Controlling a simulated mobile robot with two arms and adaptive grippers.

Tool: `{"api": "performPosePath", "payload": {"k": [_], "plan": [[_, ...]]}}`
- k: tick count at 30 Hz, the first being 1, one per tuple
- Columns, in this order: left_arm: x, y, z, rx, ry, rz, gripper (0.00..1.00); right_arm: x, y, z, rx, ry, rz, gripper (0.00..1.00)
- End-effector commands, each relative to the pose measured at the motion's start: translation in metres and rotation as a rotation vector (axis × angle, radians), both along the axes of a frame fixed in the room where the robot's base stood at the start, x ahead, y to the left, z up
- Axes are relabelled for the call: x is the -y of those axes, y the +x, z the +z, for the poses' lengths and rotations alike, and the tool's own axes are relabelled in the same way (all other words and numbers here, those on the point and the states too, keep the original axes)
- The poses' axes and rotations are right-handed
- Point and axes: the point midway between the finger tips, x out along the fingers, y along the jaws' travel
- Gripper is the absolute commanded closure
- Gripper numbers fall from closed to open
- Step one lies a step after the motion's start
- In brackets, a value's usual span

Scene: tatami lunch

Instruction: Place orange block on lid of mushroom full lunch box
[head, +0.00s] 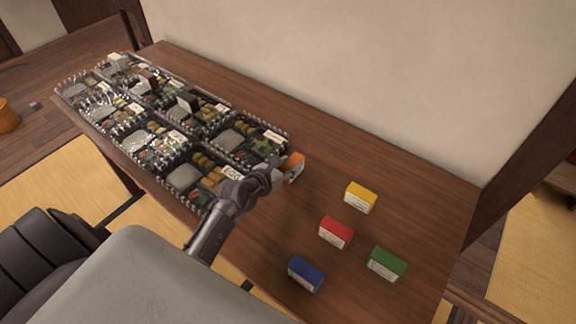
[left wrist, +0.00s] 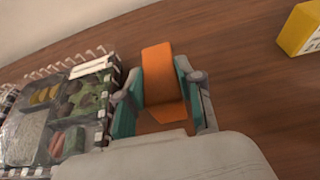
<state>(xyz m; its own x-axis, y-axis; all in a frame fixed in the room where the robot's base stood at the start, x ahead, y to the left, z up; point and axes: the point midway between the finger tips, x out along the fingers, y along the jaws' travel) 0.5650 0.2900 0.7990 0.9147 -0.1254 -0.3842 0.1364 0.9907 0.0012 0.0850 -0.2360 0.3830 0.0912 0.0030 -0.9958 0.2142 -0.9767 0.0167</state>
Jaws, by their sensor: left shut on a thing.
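The orange block (head: 293,166) is between the fingers of my left gripper (head: 274,176), just right of the nearest lunch boxes. In the left wrist view the orange block (left wrist: 163,80) sits between the two teal-padded fingers of the left gripper (left wrist: 160,96), which is shut on it. Several lunch boxes with clear lids stand in two rows on the table; the nearest at the right end is a lunch box (head: 236,143) by the block. It also shows in the left wrist view (left wrist: 62,120). I cannot tell which box is the mushroom one. My right gripper is not in view.
Yellow (head: 360,197), red (head: 335,232), green (head: 386,264) and blue (head: 305,274) blocks stand apart on the right part of the wooden table (head: 420,205). White, brown and dark blocks stand on boxes farther left. A wall borders the table's far side.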

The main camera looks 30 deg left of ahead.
Motion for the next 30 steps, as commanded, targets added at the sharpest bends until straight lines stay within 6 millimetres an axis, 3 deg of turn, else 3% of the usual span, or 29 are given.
{"api": "performPosePath", "payload": {"k": [2,3,7,19,30], "plan": [[0.000,0.000,-0.003,0.000,-0.001,0.000,1.00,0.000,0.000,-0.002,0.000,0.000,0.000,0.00],[0.000,0.000,-0.003,0.000,-0.001,0.000,0.59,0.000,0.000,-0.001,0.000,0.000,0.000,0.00],[0.000,0.000,-0.002,0.000,0.000,0.000,0.39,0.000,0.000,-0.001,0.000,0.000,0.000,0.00],[-0.001,-0.005,0.002,-0.001,0.001,0.001,0.39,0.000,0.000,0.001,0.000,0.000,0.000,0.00],[-0.010,-0.073,0.030,-0.002,0.000,0.000,0.39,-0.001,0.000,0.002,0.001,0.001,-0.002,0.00]]}}
